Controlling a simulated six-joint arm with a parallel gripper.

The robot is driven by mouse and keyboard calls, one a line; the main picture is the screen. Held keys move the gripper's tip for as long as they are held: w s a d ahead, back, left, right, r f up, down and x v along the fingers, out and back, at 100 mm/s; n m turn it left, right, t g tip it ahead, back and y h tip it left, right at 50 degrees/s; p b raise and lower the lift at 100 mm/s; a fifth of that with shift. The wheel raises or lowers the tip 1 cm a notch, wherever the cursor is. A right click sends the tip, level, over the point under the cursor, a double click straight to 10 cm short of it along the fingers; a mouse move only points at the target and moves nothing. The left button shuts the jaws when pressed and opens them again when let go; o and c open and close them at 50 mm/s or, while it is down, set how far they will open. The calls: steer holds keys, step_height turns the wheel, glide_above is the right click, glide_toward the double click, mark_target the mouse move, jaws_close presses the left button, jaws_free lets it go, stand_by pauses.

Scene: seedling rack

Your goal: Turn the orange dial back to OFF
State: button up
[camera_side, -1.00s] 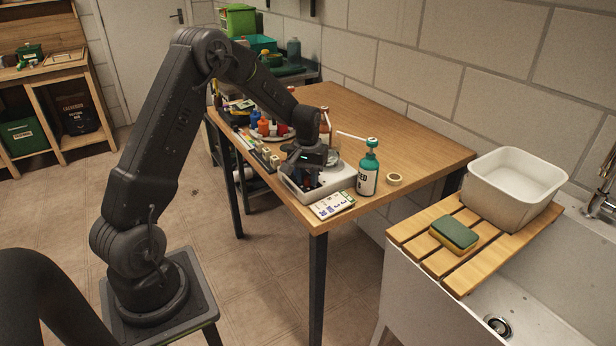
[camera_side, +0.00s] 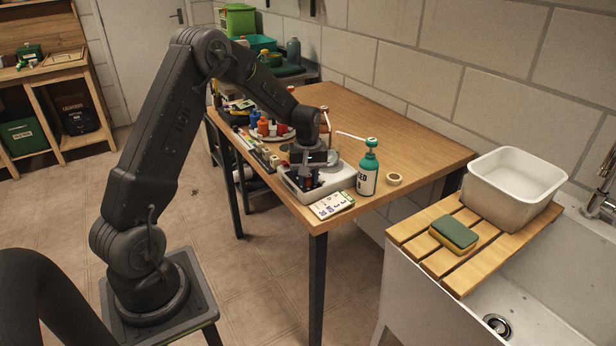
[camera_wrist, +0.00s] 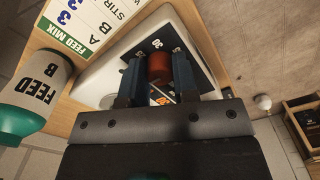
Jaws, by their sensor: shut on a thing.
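The orange dial (camera_wrist: 159,69) stands on a dark panel with white markings, on top of a white housing (camera_wrist: 104,78); a "30" shows just beyond it. My gripper (camera_wrist: 158,66) has its two blue fingers on either side of the dial, shut on it. In the side view my gripper (camera_side: 305,180) points down onto the white housing (camera_side: 335,184) near the table corner; the dial cannot be made out there. I cannot see an OFF mark or the dial's pointer; the fingers hide part of the panel.
A FEED B bottle (camera_side: 368,170) with a teal cap stands close to the housing. A FEED MIX card (camera_side: 332,204) lies by the table's front edge. A tape roll (camera_side: 394,179) lies right of the bottle. Several small bottles (camera_side: 270,127) stand behind my gripper. The table's back right is clear.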

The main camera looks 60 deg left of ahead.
steer(key=o, duration=0.9)
step_height(320, 180, up, 14)
steer(key=shift+f, duration=0.1)
stand_by(0.4)
steer(key=s+d+r+m+t, duration=0.2)
steer(key=s+d+r+m, duration=0.25)
steer(key=s+d, duration=0.35)
steer(key=s+d+r+m+t, duration=0.2)
steer(key=s+d+r+m, duration=0.25)
steer(key=s+d, duration=0.35)
steer(key=s+d+m, duration=0.1)
steer(key=s+d, duration=0.1)
steer(key=s+d+f+m+t, duration=0.1)
steer(key=s+d, duration=0.1)
steer(key=s+d+f+m, duration=0.1)
steer(key=s, duration=0.2)
steer(key=shift+s+d+m+t, duration=0.1)
steer(key=shift+d+m+t, duration=0.2)
steer(key=shift+d+m, duration=0.1)
